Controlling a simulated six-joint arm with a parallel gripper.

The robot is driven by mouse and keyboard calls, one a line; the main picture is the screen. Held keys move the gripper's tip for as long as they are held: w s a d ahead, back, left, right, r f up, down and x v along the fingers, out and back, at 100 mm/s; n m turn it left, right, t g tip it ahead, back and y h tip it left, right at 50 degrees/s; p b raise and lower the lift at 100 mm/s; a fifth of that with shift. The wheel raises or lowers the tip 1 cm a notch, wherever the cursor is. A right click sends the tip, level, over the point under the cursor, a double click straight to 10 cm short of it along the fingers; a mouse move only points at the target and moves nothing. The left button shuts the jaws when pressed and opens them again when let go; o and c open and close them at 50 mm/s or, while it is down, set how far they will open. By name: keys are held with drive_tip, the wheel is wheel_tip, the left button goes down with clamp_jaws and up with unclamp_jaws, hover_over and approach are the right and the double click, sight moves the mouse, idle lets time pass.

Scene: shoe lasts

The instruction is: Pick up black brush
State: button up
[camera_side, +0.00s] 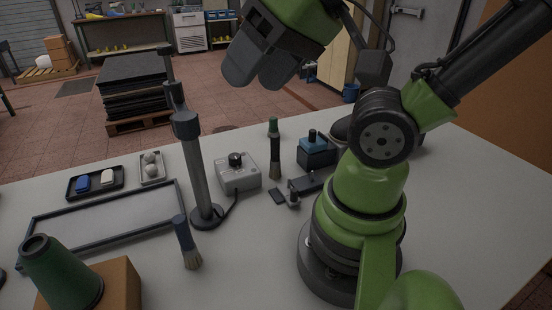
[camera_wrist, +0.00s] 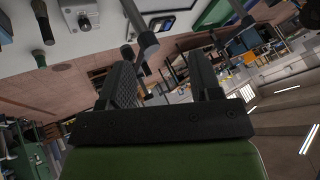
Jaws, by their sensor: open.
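A brush (camera_side: 184,236) with a dark blue-black handle and greyish-tan bristles is at the front middle of the table in the side view, bristles down and slightly tilted. I cannot make out the brush in the wrist view.
A grey pole stand (camera_side: 196,165) rises just behind the brush. A grey control box (camera_side: 240,176), a green-topped black object (camera_side: 274,150) and a blue-black box (camera_side: 316,153) stand to the right. A green cone (camera_side: 62,272) on a cardboard box and a framed panel (camera_side: 105,222) lie left.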

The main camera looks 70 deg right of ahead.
drive_tip(key=shift+w, duration=0.1)
drive_tip(key=shift+c, duration=0.5)
drive_tip(key=m+g+h, duration=0.2)
drive_tip(key=m+g, duration=0.5)
drive_tip(key=m, duration=2.5)
hover_over(275, 136)
drive_tip(key=f, duration=1.4)
drive_tip(key=shift+s+f, duration=0.25)
drive_tip(key=shift+f, duration=0.05)
wheel_tip(275, 136, down, 4)
drive_tip(key=shift+f, duration=0.2)
drive_tip(key=shift+w+f, duration=0.15)
drive_tip(key=shift+f, duration=1.35)
drive_tip(key=shift+w+f, duration=0.15)
drive_tip(key=shift+f, duration=1.3)
clamp_jaws()
